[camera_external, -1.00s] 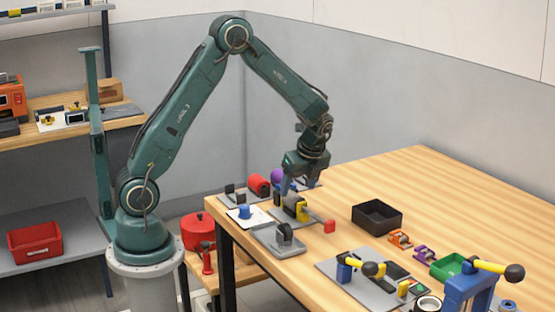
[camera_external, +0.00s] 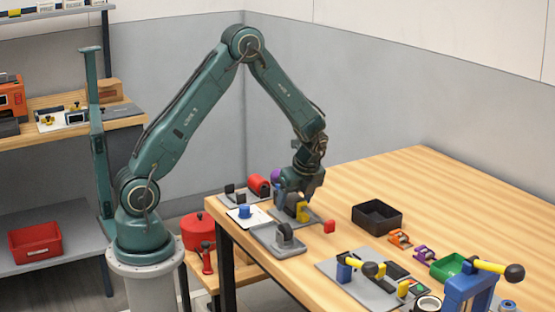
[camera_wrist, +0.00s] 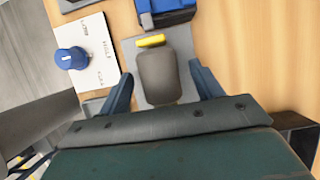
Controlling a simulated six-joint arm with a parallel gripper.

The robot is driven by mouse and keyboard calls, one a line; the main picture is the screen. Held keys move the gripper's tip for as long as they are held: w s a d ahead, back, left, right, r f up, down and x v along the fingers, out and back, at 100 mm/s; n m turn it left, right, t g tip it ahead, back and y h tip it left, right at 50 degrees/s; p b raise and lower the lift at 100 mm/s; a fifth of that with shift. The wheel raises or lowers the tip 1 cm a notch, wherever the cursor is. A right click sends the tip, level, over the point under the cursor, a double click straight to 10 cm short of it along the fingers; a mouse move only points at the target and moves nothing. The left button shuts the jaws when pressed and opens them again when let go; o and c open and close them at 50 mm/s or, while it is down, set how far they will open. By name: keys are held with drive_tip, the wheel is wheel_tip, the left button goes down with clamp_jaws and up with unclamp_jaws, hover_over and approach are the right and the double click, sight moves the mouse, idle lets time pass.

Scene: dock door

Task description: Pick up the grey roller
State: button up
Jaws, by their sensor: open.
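The grey roller (camera_wrist: 160,77) lies on a grey plate (camera_wrist: 131,60) in the wrist view, with a yellow piece (camera_wrist: 152,41) at its far end. My gripper (camera_wrist: 161,71) is open, with one finger on each side of the roller and a gap on both sides. In the external view my gripper (camera_external: 304,192) is low over the left part of the table. There it hides most of the roller, and the yellow piece (camera_external: 302,211) shows just below it.
A purple roller (camera_external: 276,175) is behind. A black box (camera_external: 377,216) stands to the right. The table's far right is clear.

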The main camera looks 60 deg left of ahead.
sight(295, 194)
drive_tip(key=shift+c, duration=0.5)
drive_tip(key=c, duration=1.1)
drive_tip(key=shift+r, duration=0.1)
wheel_tip(295, 194, up, 20)
drive_tip(key=shift+f, duration=0.1)
